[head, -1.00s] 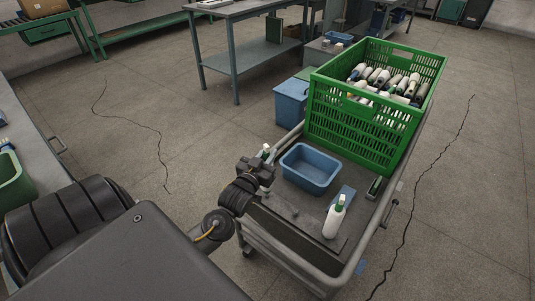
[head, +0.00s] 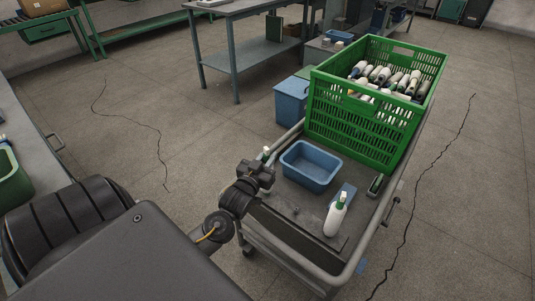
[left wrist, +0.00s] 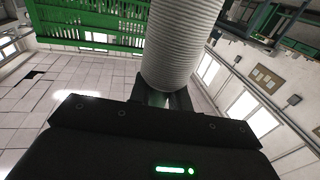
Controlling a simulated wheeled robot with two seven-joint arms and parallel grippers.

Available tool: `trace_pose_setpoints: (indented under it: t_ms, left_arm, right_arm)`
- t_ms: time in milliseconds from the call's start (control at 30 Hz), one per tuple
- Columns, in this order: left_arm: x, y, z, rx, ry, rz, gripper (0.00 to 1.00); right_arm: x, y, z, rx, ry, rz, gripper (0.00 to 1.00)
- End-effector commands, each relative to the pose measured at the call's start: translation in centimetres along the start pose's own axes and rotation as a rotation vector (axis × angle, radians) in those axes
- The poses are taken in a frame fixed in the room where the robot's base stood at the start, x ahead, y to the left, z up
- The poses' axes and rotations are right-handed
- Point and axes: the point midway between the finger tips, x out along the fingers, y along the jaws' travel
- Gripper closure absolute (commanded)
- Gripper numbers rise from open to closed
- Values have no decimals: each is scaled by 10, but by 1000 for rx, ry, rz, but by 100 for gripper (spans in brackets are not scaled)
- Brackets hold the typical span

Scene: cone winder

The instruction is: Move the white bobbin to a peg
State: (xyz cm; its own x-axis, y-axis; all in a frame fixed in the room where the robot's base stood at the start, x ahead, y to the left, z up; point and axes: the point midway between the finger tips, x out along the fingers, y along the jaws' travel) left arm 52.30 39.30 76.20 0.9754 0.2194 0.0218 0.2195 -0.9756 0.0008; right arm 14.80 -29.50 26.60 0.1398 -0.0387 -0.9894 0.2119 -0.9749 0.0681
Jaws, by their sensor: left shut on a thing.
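My left gripper (head: 262,172) is over the near left edge of the cart and is shut on the white bobbin. In the head view only a small white end of the bobbin (head: 266,152) shows above the jaws. In the left wrist view the bobbin (left wrist: 180,45) is a large white ribbed cylinder standing out from the jaws (left wrist: 162,95). Its far end is cut off by the frame. My right gripper is not in view. I cannot make out a peg in these frames.
The cart (head: 290,262) carries a blue tray (head: 310,166), a white bottle with a green top (head: 336,214) and a green crate (head: 350,125) full of bobbins. A blue box (head: 291,100) stands behind it. A grey table (head: 240,52) is farther back. Floor left of the cart is clear.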

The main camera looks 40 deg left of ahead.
Motion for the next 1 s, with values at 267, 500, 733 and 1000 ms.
trace_pose_setpoints:
  t_ms: [267, 500, 733, 1000]
  left_arm:
    - [0, 0, 1, 0, 1, 0, 99]
    - [0, 0, 2, 0, 1, 0, 99]
    - [0, 0, 7, 0, 1, 0, 99]
    - [0, 0, 12, 0, 0, 0, 99]
  right_arm:
    - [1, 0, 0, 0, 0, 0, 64]
    - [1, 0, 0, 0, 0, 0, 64]
    - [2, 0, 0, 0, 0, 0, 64]
    - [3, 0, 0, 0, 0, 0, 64]
